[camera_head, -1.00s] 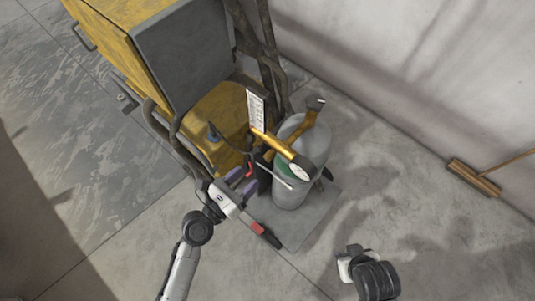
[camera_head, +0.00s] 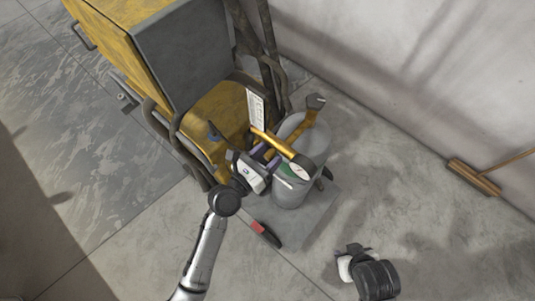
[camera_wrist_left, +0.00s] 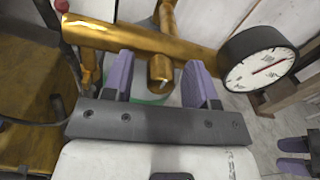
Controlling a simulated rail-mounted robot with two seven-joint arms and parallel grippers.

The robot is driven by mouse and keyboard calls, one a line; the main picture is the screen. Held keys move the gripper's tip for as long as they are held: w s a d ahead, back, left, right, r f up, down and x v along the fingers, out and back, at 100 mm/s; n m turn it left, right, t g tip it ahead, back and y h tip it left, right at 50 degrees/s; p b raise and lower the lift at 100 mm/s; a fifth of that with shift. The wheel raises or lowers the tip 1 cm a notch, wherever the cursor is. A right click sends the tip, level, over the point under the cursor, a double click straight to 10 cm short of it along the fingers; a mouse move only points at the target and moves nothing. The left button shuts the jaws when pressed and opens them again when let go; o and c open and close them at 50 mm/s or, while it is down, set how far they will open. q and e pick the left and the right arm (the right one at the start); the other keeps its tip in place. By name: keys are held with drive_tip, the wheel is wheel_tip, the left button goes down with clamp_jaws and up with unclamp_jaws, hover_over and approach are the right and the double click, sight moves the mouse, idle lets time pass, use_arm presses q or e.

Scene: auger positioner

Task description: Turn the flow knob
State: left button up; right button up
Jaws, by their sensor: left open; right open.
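A short gold cylinder (camera_wrist_left: 160,70), which looks like the flow knob, sticks out below a gold pipe (camera_wrist_left: 140,38) in the left wrist view. The pipe (camera_head: 280,146) ends in a round dial gauge (camera_wrist_left: 258,58) with a white face. My left gripper (camera_wrist_left: 162,78) is open, its purple fingers on either side of the knob with gaps. In the head view my left gripper (camera_head: 262,160) is beside the pipe, and the knob is hidden.
A grey canister (camera_head: 292,190) stands under the pipe on a flat plate (camera_head: 315,225). A yellow machine (camera_head: 120,45) with dark hoses is close on the left. A black and red tool (camera_head: 265,235) lies near the plate. A broom (camera_head: 475,178) is by the wall.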

use_arm(q)
drive_tip(key=shift+c, duration=0.5)
drive_tip(key=c, duration=0.8)
drive_tip(key=shift+c, duration=0.2)
